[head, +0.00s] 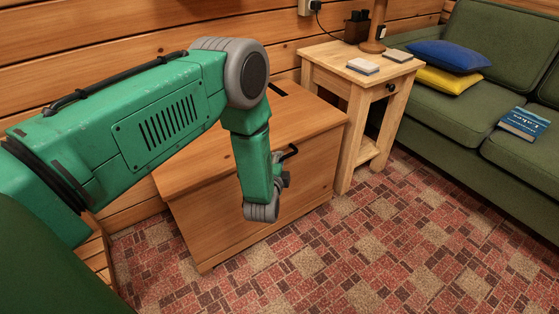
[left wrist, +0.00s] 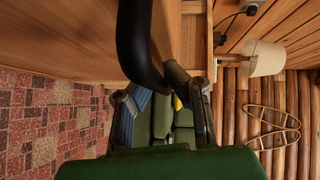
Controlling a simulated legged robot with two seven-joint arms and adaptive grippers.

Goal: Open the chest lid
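The wooden chest (head: 265,205) stands against the log wall, partly hidden by my green left arm. Its lid (head: 305,117) lies shut, with a dark slot near the back of the top. My left gripper (head: 284,172) is in front of the chest's front face, small and partly hidden by my arm. In the left wrist view, its two dark fingers (left wrist: 162,112) stand apart with a gap between them. My right gripper is not in view.
A light wooden side table (head: 345,75) with cards and a lamp base stands right beside the chest. A green sofa (head: 480,115) with blue and yellow cushions and a book is at the right. The patterned carpet (head: 390,240) in front is clear.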

